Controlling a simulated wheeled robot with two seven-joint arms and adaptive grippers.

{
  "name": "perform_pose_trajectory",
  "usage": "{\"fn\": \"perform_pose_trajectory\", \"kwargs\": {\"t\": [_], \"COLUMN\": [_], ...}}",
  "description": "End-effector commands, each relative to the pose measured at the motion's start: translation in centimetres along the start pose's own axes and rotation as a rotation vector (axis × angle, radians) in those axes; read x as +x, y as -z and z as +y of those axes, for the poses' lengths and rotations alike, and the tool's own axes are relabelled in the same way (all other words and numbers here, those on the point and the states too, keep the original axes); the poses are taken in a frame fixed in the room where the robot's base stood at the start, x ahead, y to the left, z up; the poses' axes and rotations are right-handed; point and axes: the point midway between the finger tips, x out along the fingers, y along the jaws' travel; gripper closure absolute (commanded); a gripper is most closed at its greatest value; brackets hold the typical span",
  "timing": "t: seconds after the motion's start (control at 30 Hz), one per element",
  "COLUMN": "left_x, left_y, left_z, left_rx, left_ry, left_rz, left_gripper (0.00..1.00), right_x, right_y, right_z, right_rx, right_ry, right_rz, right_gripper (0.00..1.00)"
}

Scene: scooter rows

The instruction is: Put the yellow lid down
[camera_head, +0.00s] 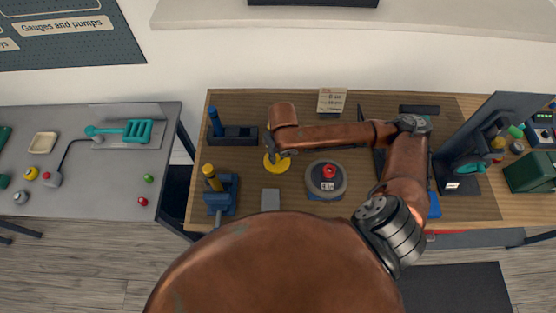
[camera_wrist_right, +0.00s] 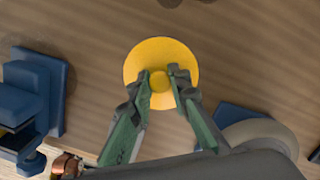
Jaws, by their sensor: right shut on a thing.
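The yellow lid (camera_head: 270,168) is a round disc with a small knob in its middle. It is at the left-centre of the wooden table (camera_head: 300,100), and in the right wrist view the lid (camera_wrist_right: 160,51) is at the top centre. My right gripper (camera_wrist_right: 161,78) is shut on the lid's knob from above; in the head view the gripper (camera_head: 283,153) partly covers the lid. I cannot tell whether the lid touches the tabletop. My left gripper is not in view.
A blue stand with a yellow-topped cylinder (camera_head: 210,172) is left of the lid. A dark block with a blue-handled piece (camera_head: 215,122) lies behind it. A round grey device with a red knob (camera_head: 328,172) is right. A grey square (camera_head: 271,199) lies in front.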

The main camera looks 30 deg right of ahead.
Motion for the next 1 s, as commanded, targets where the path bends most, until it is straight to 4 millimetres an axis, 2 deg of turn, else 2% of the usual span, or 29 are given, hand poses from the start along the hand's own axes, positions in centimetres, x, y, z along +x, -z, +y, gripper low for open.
{"fn": "perform_pose_trajectory", "kwargs": {"t": [0.13,0.33,0.67,0.7,0.93,1.0], "left_x": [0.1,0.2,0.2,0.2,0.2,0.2], "left_y": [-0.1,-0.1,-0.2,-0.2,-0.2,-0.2], "left_z": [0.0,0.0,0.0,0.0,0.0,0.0], "left_rx": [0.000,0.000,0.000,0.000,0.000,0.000], "left_ry": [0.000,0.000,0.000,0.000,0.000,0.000], "left_rz": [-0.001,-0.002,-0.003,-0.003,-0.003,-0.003], "left_gripper": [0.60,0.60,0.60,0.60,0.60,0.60], "right_x": [1.2,3.9,4.2,4.3,4.3,4.3], "right_y": [-0.2,0.2,0.2,0.2,0.2,0.2], "right_z": [-0.8,-0.7,-0.8,-0.8,-0.8,-0.8], "right_rx": [0.003,0.001,0.001,0.001,0.001,0.001], "right_ry": [0.002,-0.001,0.002,0.002,0.001,0.001], "right_rz": [0.003,0.003,0.001,0.001,0.001,0.001], "right_gripper": [0.99,0.99,0.99,0.82,0.66,0.65]}}
